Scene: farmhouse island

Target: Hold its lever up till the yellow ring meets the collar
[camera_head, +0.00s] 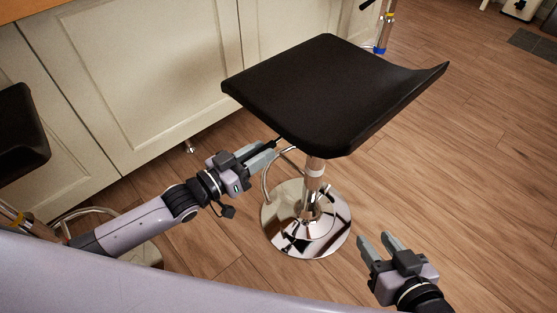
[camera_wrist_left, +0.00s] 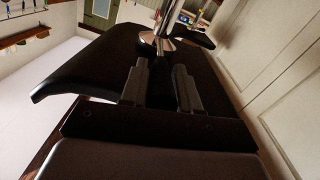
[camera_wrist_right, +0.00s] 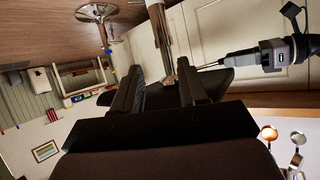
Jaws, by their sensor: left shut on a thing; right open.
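The stool has a black curved seat (camera_head: 325,90) on a chrome column (camera_head: 315,168) above a round chrome base (camera_head: 283,228). A pale band shows on the column under the seat; I cannot make out a yellow ring clearly. My left gripper (camera_head: 270,150) is at the seat's near left edge, just below it, shut on the thin lever, which is mostly hidden by fingers and seat. In the left wrist view its fingers (camera_wrist_left: 162,85) lie against the dark seat underside. My right gripper (camera_head: 375,245) is open and empty, low to the right of the base.
A second black stool seat (camera_head: 20,130) stands at the far left. Another stool's column with a blue ring (camera_head: 380,50) shows at the back right. Cream cabinet panels (camera_head: 160,60) stand behind the stool. The wooden floor (camera_head: 475,150) is clear on the right.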

